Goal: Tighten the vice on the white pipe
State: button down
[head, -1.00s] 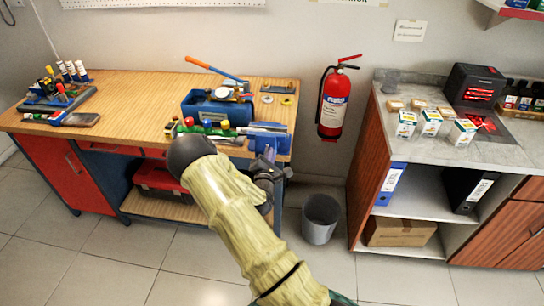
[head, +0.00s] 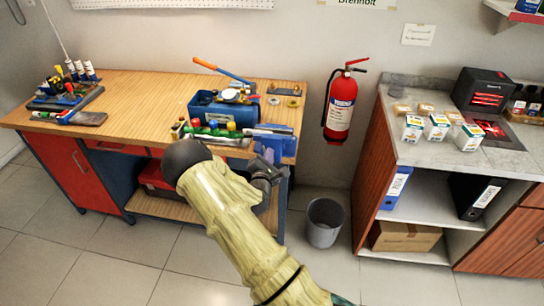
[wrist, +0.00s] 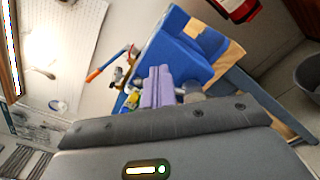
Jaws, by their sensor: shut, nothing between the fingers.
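The blue vice (head: 270,147) is at the right front corner of the wooden workbench in the head view. A large blue body, seemingly the vice (wrist: 188,58), fills the upper middle of the wrist view. My gripper (wrist: 158,88) is shut and empty, its two pale fingers side by side in front of the blue body. Whether they touch it I cannot tell. In the head view the gripper is small and dark beside the vice, partly behind my arm. Pale pipe-like lengths (head: 273,128) lie by the vice top; I cannot make out the white pipe or the vice handle clearly.
The workbench (head: 150,95) carries a blue toolbox (head: 207,108), an orange-handled tool (head: 205,64) and bottles. A grey bin (head: 324,222) stands on the floor right of the bench. A fire extinguisher (head: 341,105) hangs behind. The shelf unit (head: 368,165) is at the right.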

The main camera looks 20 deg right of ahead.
jog(key=shift+w+a, duration=0.35)
jog(key=shift+a, duration=0.25)
jog(key=shift+f, duration=0.1)
jog(key=shift+w+a+f+b, duration=0.15)
jog(key=shift+w+a+b, duration=0.2)
jog(key=shift+a+b, duration=0.15)
